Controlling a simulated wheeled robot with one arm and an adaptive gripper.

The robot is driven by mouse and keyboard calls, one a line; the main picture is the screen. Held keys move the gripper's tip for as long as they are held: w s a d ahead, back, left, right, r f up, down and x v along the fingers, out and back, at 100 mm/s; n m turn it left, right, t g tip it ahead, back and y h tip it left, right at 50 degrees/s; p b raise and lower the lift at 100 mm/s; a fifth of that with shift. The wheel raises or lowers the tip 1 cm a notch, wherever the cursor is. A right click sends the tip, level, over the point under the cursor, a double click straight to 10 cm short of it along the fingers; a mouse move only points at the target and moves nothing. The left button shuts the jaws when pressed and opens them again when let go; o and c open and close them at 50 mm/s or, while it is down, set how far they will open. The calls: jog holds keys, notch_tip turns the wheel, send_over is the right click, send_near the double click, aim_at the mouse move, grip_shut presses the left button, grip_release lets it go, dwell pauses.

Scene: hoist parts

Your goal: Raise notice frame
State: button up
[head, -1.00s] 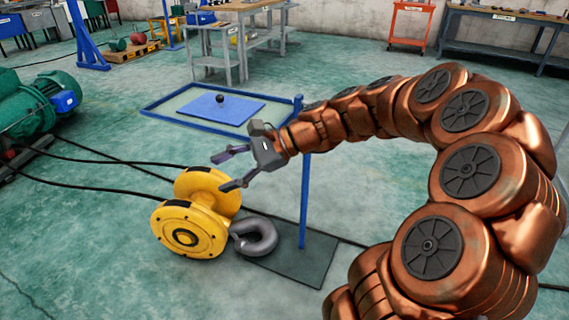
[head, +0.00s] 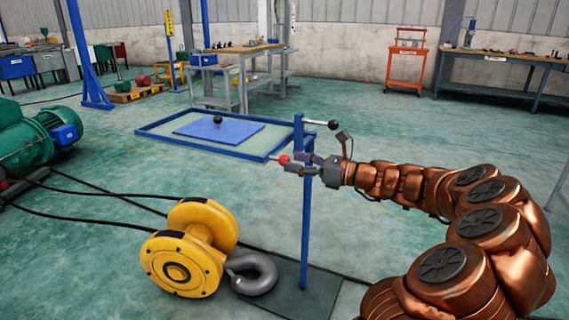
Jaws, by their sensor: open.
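The blue notice frame (head: 190,146) lies flat beyond the yellow hoist block, with a blue panel (head: 228,134) inside it. A black knob (head: 218,120) stands on the panel. A blue post (head: 306,225) rises at the frame's right side. A lever with a black ball (head: 333,125) sticks out to the right at the post's top. A red ball (head: 284,159) shows just left of the post. My gripper (head: 287,165) is open beside the post, its fingers pointing left near the red ball. I cannot tell whether they touch it.
A yellow hoist block (head: 178,268) with a grey hook (head: 252,273) lies on the floor in front. Black cables run left to a green motor (head: 32,140). Workbenches and an orange cart (head: 406,62) stand at the back.

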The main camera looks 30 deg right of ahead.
aim_at(285, 159)
jog(key=shift+b+x, duration=0.35)
jog(key=shift+x, duration=1.6)
grip_shut()
